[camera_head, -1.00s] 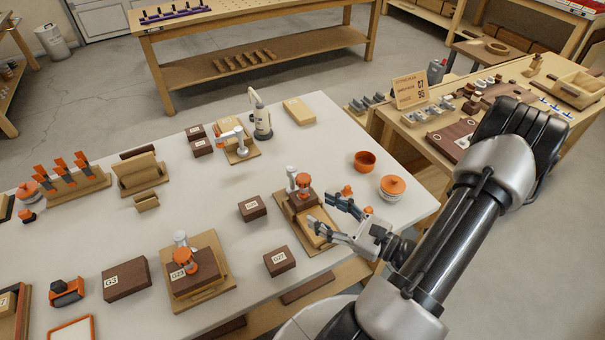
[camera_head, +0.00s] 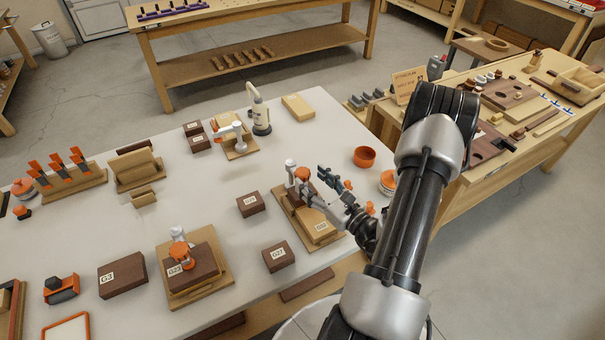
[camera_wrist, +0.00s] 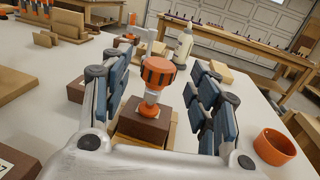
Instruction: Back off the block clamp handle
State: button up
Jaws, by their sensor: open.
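The block clamp near my gripper has an orange handle (camera_head: 302,175) on a pale post, above a dark brown block on a wooden base (camera_head: 283,205). In the wrist view the orange knob (camera_wrist: 157,72) stands upright between my fingers, ahead of the palm, with the brown block (camera_wrist: 145,122) below it. My gripper (camera_head: 316,182) is open, with one finger on each side of the knob. I see gaps between the fingers and the knob in the wrist view. A similar clamp with an orange handle (camera_head: 180,252) stands to the left on block G23.
An orange bowl (camera_head: 365,157) and an orange-lidded jar (camera_head: 388,182) stand right of the clamp. A pale bottle-like dispenser (camera_head: 259,115) stands behind. The table's middle is mostly clear.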

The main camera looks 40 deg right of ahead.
aim_at(307, 176)
jog(key=w, duration=0.5)
jog(key=shift+d+b, duration=0.15)
jog(key=shift+b, duration=0.2)
jog(key=shift+c, duration=0.5)
jog(key=c, duration=1)
